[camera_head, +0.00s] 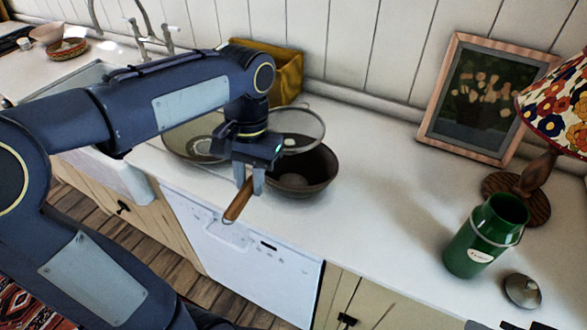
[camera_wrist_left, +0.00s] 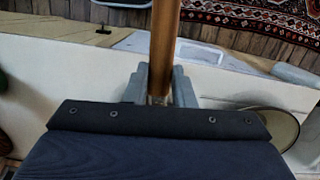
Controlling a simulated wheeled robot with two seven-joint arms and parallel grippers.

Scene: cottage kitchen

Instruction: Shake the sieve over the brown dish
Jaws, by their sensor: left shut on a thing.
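My left gripper (camera_head: 252,183) is shut on the wooden handle of the sieve (camera_head: 236,203). The handle also shows between the fingers in the left wrist view (camera_wrist_left: 165,45). The sieve's round mesh head is held above the dark brown dish (camera_head: 300,185), over its back part, and appears apart from it. Part of the sieve is hidden behind my gripper. Something small and pale shows at the mesh, but I cannot tell what it is. At the bottom right edge, small dark parts may be my right gripper, cut off by the frame.
A shallow olive dish (camera_head: 173,147) stands left of the brown dish, partly behind my arm. A yellow box (camera_head: 289,77) is at the wall. A green can (camera_head: 467,250), its loose lid (camera_head: 522,290), a lamp (camera_head: 540,175) and a framed picture (camera_head: 447,145) stand right. The counter between is clear.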

